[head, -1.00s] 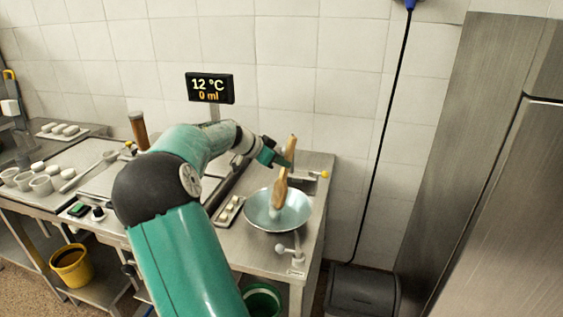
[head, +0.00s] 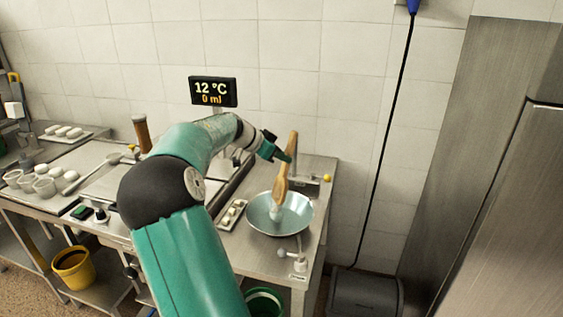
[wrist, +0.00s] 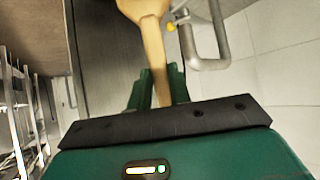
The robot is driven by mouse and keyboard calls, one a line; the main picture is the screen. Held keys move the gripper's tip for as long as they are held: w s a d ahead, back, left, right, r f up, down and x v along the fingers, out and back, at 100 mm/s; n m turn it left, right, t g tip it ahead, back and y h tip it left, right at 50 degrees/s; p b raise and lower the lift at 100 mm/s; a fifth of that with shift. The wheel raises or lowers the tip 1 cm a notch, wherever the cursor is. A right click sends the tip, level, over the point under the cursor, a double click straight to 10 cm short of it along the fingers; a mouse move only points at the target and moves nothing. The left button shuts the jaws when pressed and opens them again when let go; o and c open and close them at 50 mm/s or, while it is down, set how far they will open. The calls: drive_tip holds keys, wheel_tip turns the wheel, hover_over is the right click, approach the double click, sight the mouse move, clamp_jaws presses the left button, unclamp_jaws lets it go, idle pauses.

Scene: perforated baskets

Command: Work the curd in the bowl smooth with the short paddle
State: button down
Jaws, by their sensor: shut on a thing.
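The metal bowl (head: 262,222) sits near the front right end of the steel table. A wooden paddle (head: 281,186) stands nearly upright, with its lower end down in the bowl. A small pale mass, which looks like the curd (head: 275,214), shows at the paddle's lower end. My gripper (head: 284,156) is above the bowl, shut on the upper part of the paddle. In the wrist view the paddle's handle (wrist: 154,60) runs between the two green fingers (wrist: 157,88). The inside of the bowl is too small to tell the curd's texture.
A small tray with white pieces (head: 232,214) lies left of the bowl. A bent metal pipe (wrist: 207,45) stands close to the paddle. White cups (head: 45,186) and a ladle are at the far left. A display (head: 212,92) reads 12 °C, 0 ml. A steel cabinet (head: 480,150) stands right.

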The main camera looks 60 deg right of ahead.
sight(289, 142)
drive_tip(key=shift+r, duration=3.1)
drive_tip(key=shift+f, duration=0.1)
drive_tip(key=shift+w+f, duration=0.1)
drive_tip(key=shift+f, duration=3.45)
drive_tip(key=shift+f, duration=0.8)
drive_tip(key=shift+s+a, duration=0.35)
drive_tip(key=shift+s, duration=0.1)
drive_tip(key=shift+w+d, duration=0.1)
drive_tip(key=shift+w, duration=0.05)
